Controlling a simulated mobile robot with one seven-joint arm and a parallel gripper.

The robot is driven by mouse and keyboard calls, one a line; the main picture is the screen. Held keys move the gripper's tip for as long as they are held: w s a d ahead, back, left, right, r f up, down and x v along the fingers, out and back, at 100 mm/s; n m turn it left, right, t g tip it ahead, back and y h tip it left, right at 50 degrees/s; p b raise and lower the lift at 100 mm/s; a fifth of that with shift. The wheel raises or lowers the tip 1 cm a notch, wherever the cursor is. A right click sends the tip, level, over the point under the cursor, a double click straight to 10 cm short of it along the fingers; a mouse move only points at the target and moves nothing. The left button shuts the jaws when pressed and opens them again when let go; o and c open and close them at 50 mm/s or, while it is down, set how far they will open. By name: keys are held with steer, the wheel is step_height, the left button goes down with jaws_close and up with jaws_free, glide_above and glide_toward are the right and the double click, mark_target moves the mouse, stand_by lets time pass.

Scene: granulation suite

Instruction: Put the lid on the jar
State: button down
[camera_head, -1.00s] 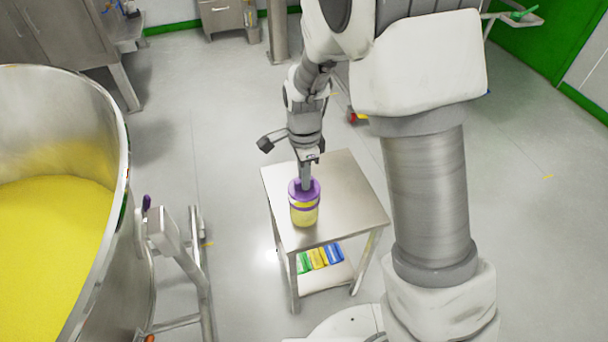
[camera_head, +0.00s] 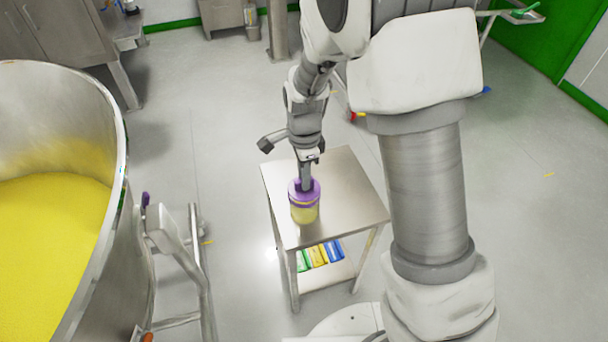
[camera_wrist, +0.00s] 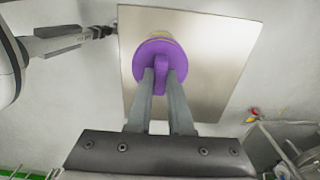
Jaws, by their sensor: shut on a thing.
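The jar (camera_head: 304,214) is clear with yellow contents and stands upright on a small steel table (camera_head: 350,205). The purple lid (camera_head: 312,195) is at the top of the jar; from here I cannot tell if it is fully seated. My gripper (camera_head: 305,184) points down and is shut on the lid's raised grip. In the wrist view the round lid (camera_wrist: 178,62) lies between my gripper's fingertips (camera_wrist: 161,80) and covers most of the jar, with a sliver of yellow showing behind its far edge.
Bare tabletop lies around the jar. Several coloured packs (camera_head: 320,254) lie on the table's lower shelf. A large steel vat (camera_head: 118,150) of yellow powder stands at left, with a metal rail frame (camera_head: 195,260) beside it. Open floor lies to the right.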

steer(key=shift+f, duration=0.35)
steer(key=c, duration=0.7)
jaws_free()
steer(key=shift+c, duration=0.2)
step_height(320, 180, up, 18)
steer(key=p, duration=0.4)
steer(key=shift+f, duration=0.25)
steer(key=s+d+r+n+t+p, duration=0.2)
steer(key=s+d+r+n+p, duration=0.3)
steer(key=s+r, duration=0.4)
steer(key=s+d+r+n+t+p, duration=0.3)
steer(key=s+d+r+n+p, duration=0.1)
steer(key=s+d+r+n, duration=0.3)
step_height(320, 180, up, 5)
steer(key=s+n, duration=0.2)
steer(key=shift+s+d+f+n+t+p, duration=0.15)
steer(key=shift+s+d+n+t+p, duration=0.15)
steer(key=shift+s+n+p, duration=0.1)
